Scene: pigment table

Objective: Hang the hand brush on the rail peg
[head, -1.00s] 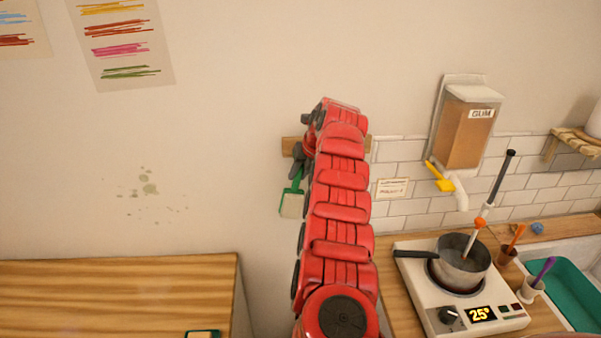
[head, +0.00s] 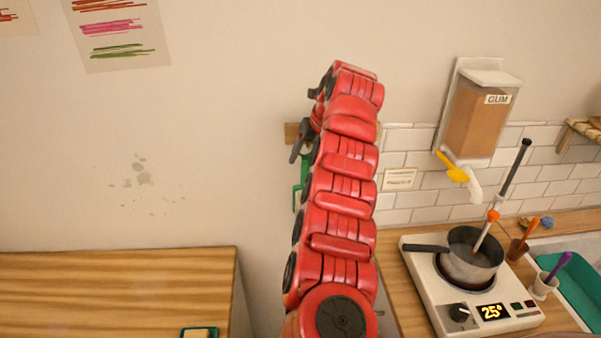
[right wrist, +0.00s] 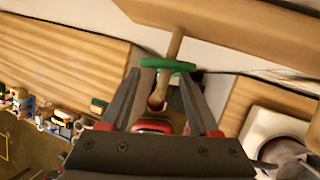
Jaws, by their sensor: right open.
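The hand brush has a green handle (head: 300,185) that shows beside my right arm, just below the wooden rail (head: 290,133) on the wall. Its bristle end is hidden behind the arm. In the right wrist view, the green loop of the brush (right wrist: 168,65) appears to be around the wooden peg (right wrist: 174,44), between the rail and the peg's round end. My right gripper (right wrist: 162,78) is open, with one finger on each side of the peg and loop. In the head view the right gripper (head: 301,143) is at the rail. My left gripper is not in view.
A wooden table (head: 110,290) stands at lower left, with a small green-edged item (head: 200,333) near its edge. At right are a hot plate (head: 440,300) with a pot (head: 472,258), a gum dispenser (head: 480,120) and a teal basin (head: 578,285).

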